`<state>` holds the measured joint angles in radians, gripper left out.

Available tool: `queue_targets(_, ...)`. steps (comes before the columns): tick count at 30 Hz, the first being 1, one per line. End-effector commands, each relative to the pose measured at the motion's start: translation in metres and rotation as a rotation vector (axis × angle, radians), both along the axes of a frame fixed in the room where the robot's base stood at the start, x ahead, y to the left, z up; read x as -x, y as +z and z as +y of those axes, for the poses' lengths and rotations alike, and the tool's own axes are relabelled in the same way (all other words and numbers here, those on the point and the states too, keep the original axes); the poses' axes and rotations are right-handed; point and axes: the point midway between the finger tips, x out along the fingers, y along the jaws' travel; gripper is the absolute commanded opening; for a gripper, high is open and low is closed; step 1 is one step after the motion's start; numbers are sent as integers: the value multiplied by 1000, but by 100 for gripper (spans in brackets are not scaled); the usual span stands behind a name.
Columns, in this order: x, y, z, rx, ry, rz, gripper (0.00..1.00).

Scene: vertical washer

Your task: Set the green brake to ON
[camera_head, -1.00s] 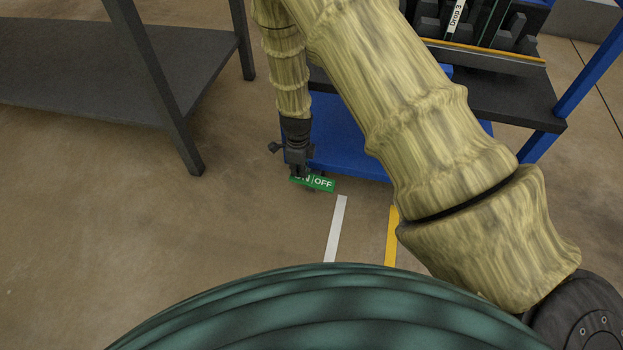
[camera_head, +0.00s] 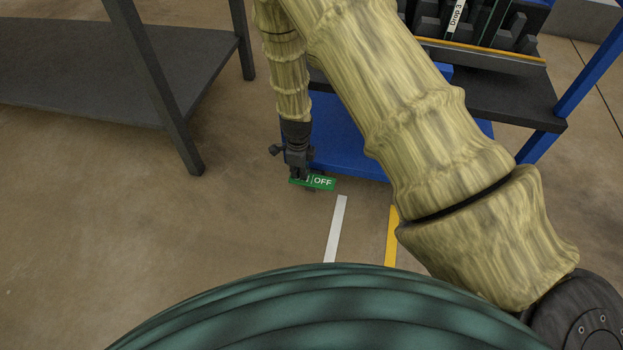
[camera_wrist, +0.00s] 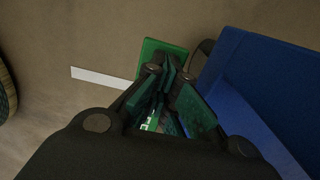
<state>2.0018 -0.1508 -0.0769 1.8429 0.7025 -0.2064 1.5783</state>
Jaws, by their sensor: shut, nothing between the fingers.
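The green brake (camera_head: 323,184) is a small plate at the low edge of the blue cart, just above the floor. Its white "OFF" lettering shows on the right half. The left half, with the "ON" lettering, is mostly covered by my gripper (camera_head: 298,174). My gripper points down with its fingertips at that left half; it looks to be touching, but I cannot be sure. In the wrist view the shut fingertips (camera_wrist: 170,72) lie over the green brake (camera_wrist: 152,52), and part of the plate is hidden behind them. Nothing is held.
The blue cart base (camera_head: 345,150) is right behind the brake, and its blue side fills the right of the wrist view (camera_wrist: 265,75). A dark table (camera_head: 110,75) with a leg stands at left. White (camera_head: 336,228) and yellow (camera_head: 391,235) floor lines lie in front. The floor at left is clear.

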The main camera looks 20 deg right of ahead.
Motion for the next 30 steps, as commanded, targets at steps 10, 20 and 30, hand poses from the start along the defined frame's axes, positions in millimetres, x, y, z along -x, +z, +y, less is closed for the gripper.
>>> queue_targets(10, 0, 6, 0, 0, 0, 0, 0)
queue_targets(20, 0, 25, 0, 1, 1, -1, 0)
queue_targets(30, 0, 44, 0, 1, 1, -1, 0)
